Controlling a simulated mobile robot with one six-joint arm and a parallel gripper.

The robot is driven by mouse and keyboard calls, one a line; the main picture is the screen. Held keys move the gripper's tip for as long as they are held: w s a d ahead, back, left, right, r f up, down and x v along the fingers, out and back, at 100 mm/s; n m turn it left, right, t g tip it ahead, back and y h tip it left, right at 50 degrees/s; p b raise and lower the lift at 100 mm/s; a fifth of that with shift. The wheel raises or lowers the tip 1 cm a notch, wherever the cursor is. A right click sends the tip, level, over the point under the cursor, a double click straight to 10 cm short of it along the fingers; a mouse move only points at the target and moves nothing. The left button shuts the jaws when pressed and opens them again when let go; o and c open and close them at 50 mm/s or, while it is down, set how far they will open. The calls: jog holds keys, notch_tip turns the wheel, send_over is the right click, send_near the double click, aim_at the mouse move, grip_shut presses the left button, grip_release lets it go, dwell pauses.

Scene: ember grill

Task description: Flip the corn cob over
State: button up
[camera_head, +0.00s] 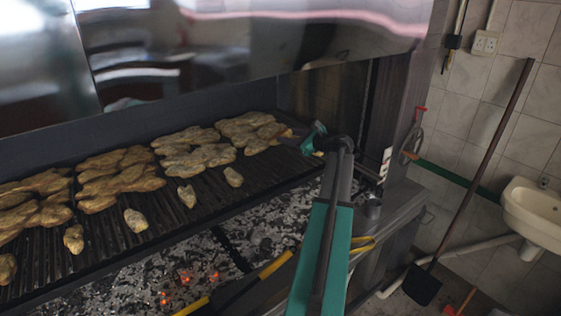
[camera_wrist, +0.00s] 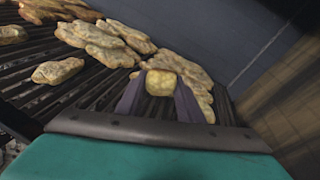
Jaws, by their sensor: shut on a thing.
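My gripper (camera_head: 303,140) is at the far right end of the grill, low over the grate by the right-hand chicken pieces. In the wrist view, its two dark fingers (camera_wrist: 158,92) are shut on a yellow, blunt-ended piece that looks like the corn cob (camera_wrist: 161,82). Only the near end of the cob shows between the fingers. I cannot tell whether it touches the grate. In the head view the cob is mostly hidden by my gripper.
Browned chicken pieces (camera_head: 195,158) lie in clusters along the grate (camera_head: 165,203), close beside my gripper. Several small pieces (camera_head: 136,220) lie along the front. Glowing coals (camera_head: 185,278) lie below. The hood (camera_head: 240,45) hangs above, and a side wall stands at right.

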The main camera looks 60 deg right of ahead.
jog(key=shift+w+a+r+m+g+h, duration=0.1)
jog(key=shift+m+g+h, duration=0.15)
jog(key=shift+m+h, duration=0.75)
jog(key=shift+w+a+r+m+g+h, duration=0.1)
jog(key=shift+m+g+h, duration=0.15)
jog(key=shift+m, duration=1.45)
jog(key=shift+w+d+f, duration=0.25)
jog(key=shift+w+f, duration=0.25)
jog(key=shift+f, duration=0.2)
jog(key=shift+w+d+f+b, duration=0.1)
jog(key=shift+w+f+b, duration=0.25)
jog(key=shift+f, duration=0.3)
jog(key=shift+w+d+f+b, duration=0.1)
jog(key=shift+f+b, duration=0.3)
jog(key=shift+f, duration=0.8)
jog(key=shift+a, duration=0.1)
jog(key=o, duration=0.6)
jog(key=shift+o, duration=0.6)
jog(key=o, duration=0.5)
jog(key=shift+c, duration=0.2)
